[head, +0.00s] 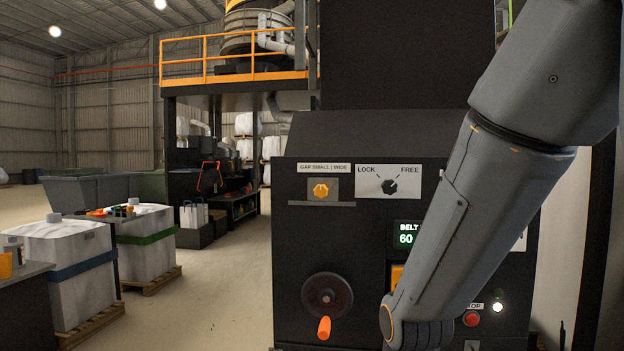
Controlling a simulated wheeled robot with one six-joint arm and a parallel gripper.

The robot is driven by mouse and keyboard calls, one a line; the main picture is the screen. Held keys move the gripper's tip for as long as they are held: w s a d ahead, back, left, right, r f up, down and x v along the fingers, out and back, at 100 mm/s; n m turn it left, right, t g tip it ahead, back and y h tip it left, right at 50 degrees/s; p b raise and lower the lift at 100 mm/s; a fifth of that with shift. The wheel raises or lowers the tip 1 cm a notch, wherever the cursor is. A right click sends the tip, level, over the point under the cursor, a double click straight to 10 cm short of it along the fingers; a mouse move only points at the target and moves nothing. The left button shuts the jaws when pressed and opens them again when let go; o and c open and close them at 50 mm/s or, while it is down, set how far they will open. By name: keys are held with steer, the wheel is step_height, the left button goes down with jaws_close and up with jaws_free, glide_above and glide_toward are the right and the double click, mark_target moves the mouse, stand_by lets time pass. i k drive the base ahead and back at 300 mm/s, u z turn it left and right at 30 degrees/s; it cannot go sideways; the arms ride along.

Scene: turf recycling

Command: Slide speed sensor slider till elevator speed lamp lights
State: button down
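A dark machine panel (283,235) stands in front of me, partly covered by my grey arm. No slider marked as a speed sensor and no lamp marked elevator speed can be made out. A green display (406,234) reads "BELT" and "60", with its right side hidden behind my arm. Part of an orange piece (397,274) shows at the arm's left edge. A small round pale lamp or button (498,307) looks bright at lower right; I cannot read a label for it. My gripper is not in view; the arm runs down to the bottom edge.
The panel also carries an orange knob (320,190) under "GAP SMALL | WIDE", a LOCK/FREE rotary switch (389,187), a handwheel (327,296) with an orange handle, and a red stop button (471,319). Open floor lies between.

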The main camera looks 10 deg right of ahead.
mark_target(318, 188)
steer(key=k, duration=1.15)
steer(key=u, duration=0.55)
steer(key=i, duration=0.5)
steer(key=u, duration=0.75)
steer(key=i, duration=1.3)
steer(key=z, duration=0.8)
